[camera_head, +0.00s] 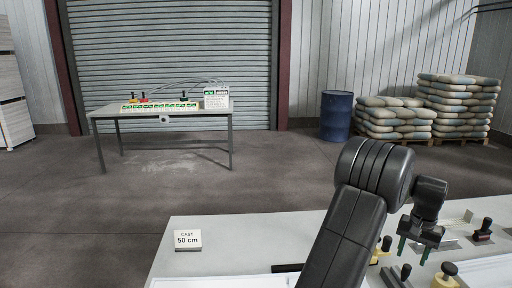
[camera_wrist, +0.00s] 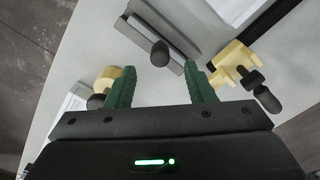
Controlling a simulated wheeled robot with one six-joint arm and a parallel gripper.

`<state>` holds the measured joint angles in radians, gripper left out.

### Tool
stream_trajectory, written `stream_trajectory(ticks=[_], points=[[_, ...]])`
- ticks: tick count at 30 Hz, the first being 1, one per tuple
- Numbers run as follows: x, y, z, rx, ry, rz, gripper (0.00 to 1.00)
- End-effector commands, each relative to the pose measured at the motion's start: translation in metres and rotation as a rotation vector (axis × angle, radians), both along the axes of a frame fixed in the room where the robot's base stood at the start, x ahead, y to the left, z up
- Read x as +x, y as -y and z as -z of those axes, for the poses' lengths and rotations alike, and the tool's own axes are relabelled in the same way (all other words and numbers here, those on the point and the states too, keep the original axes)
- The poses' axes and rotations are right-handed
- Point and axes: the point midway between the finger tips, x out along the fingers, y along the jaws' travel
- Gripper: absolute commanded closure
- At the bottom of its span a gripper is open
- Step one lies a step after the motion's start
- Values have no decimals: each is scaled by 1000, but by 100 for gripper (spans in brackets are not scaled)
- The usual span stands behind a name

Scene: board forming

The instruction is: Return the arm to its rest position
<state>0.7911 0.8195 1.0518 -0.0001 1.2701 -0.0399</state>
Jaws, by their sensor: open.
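My gripper (camera_head: 414,250) hangs over the right part of the near worktable (camera_head: 225,262), at the end of my black arm. In the wrist view my gripper (camera_wrist: 162,85) shows two green fingers apart, with nothing between them. Beyond the fingers a grey block with a black knob (camera_wrist: 160,52) lies on the table. A yellow piece with a black knob (camera_wrist: 235,62) is to the right of the fingers, and another yellow piece (camera_wrist: 106,78) is beside the left finger. I cannot tell how high the fingers are above the table.
A tool with a dark red base (camera_head: 483,232) stands right of my gripper. Farther back are another table (camera_head: 215,128), a blue drum (camera_head: 337,116) and stacked sacks (camera_head: 458,105). The floor between is clear.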

Motion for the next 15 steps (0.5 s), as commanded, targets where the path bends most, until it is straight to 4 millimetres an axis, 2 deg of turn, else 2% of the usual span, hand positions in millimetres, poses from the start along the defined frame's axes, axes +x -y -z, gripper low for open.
stream_trajectory(ticks=[9, 15], points=[[0, 0, -65, -3, 3, 0, 52], [-1, -1, -20, 4, -4, 0, 52]])
